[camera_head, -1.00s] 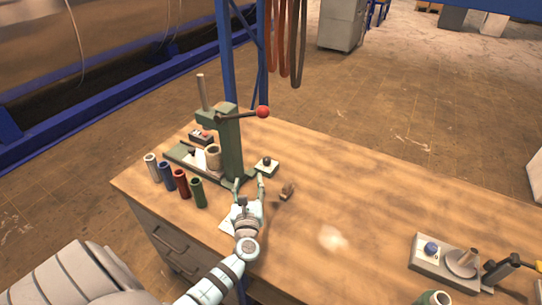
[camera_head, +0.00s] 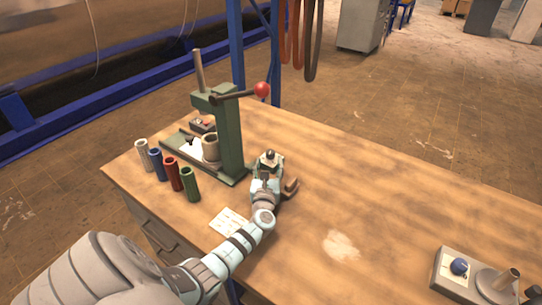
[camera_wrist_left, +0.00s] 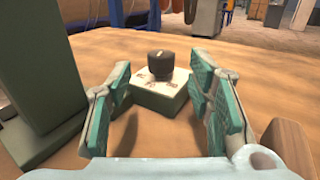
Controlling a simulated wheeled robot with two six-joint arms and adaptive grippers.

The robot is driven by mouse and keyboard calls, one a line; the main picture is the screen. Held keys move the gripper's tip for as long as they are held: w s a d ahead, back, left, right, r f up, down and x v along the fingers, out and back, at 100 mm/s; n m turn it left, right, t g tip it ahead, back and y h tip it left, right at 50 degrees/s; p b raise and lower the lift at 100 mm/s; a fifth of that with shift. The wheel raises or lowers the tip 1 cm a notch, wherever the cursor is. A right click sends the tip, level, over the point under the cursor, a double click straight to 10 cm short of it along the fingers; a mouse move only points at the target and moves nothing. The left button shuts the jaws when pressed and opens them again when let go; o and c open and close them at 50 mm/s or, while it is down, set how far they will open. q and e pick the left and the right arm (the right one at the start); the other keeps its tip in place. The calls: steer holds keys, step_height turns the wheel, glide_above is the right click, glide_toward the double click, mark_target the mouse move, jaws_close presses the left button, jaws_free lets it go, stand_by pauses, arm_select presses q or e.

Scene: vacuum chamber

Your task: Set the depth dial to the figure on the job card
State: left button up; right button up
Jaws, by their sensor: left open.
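The depth dial (camera_head: 270,155) is a dark round knob on a small pale-topped green block, right of the green press (camera_head: 229,135). In the left wrist view the knob (camera_wrist_left: 160,65) stands upright with a light mark on top, and the block's pale face (camera_wrist_left: 158,84) carries small marks too small to read. My left gripper (camera_head: 268,171) is open, its teal-padded fingers either side of the near space before the dial; I see no contact. A white card (camera_head: 230,222) lies flat on the bench left of my left arm; its writing is too small to read. My right gripper is not in view.
White, blue, red and green tubes (camera_head: 190,184) stand left of the press. The press lever has a red ball (camera_head: 262,90). A brown wooden piece (camera_head: 291,188) lies close right of my gripper. A fixture (camera_head: 470,280) stands at the bench's right. The middle bench is clear.

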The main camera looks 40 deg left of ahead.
mark_target(270, 156)
arm_select(q)
steer(key=b+x, duration=0.2)
steer(key=x, duration=0.4)
steer(key=shift+d+f+b, duration=0.1)
steer(key=shift+f+b, duration=0.1)
steer(key=shift+b, duration=0.1)
steer(key=shift+w+a+r, duration=0.15)
steer(key=shift+w+a, duration=0.05)
steer(key=shift+w, duration=0.05)
jaws_close()
steer(key=m+t+h+b, duration=0.1)
steer(key=m+h+b, duration=0.1)
steer(key=h+b, duration=0.1)
steer(key=shift+a+f+t, duration=0.15)
steer(key=shift+f+t, duration=0.15)
steer(key=shift+t, duration=0.1)
steer(key=shift+r+m+h+b, duration=0.15)
steer(key=shift+m+h+b, duration=0.2)
steer(key=shift+m+h, duration=0.15)
steer(key=shift+r+t, duration=0.15)
steer(key=shift+t, duration=0.15)
jaws_free()
steer(key=shift+s, duration=0.1)
